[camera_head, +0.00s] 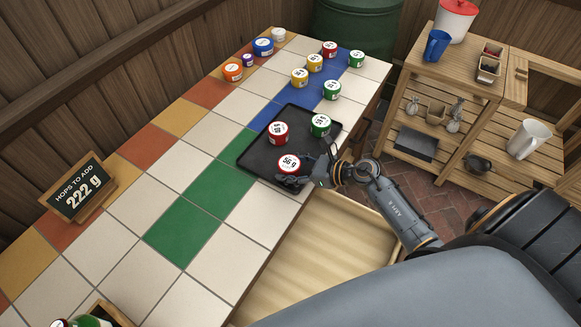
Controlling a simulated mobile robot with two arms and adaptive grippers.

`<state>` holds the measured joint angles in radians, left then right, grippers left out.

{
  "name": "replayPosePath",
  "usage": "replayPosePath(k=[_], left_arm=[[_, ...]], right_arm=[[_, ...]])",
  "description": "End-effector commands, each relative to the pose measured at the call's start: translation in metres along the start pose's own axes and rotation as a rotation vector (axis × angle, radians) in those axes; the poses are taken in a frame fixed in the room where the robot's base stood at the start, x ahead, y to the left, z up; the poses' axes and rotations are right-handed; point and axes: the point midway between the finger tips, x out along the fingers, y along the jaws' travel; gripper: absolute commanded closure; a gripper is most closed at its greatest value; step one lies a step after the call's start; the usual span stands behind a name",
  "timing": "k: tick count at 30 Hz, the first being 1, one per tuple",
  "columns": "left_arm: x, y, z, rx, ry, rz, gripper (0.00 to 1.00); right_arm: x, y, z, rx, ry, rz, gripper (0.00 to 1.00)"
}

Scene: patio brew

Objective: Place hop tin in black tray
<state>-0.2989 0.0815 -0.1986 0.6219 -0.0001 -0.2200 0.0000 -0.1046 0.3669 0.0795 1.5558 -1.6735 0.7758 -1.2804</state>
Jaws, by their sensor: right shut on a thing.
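The black tray (249,157) lies on the tiled table near its front edge. A red tin with a white lid marked 56 g (289,162) is at my right gripper (301,177), whose fingers are closed on it. This tin is over the tray's near right part; I cannot tell whether it touches the tray floor. A red tin (278,133) and a green tin (320,125) stand in the tray. My left gripper is out of view.
Several more tins, such as a green one (331,90), stand farther back on the table. A sign (79,188) reads "Hops to add 222 g". A wooden shelf unit (460,100) stands at right. Tiles left of the tray are clear.

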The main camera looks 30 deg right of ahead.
Motion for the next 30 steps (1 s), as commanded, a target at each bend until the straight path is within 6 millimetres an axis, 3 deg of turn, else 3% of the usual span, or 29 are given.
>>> replayPosePath(k=[1, 2, 3, 16, 30], left_arm=[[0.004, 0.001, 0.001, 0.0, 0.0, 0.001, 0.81], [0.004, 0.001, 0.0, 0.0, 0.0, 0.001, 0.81], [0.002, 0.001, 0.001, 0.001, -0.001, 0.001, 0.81], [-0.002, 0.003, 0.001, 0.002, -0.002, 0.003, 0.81], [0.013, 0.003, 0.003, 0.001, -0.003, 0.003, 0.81]], right_arm=[[0.001, 0.0, -0.003, -0.001, 0.001, 0.001, 0.75], [0.001, 0.0, -0.003, -0.001, 0.001, 0.001, 0.41], [0.001, 0.0, -0.002, 0.0, 0.001, 0.001, 0.33], [-0.003, 0.0, 0.002, 0.001, 0.001, -0.001, 0.33], [-0.096, 0.001, -0.002, -0.001, 0.005, 0.002, 0.33]])
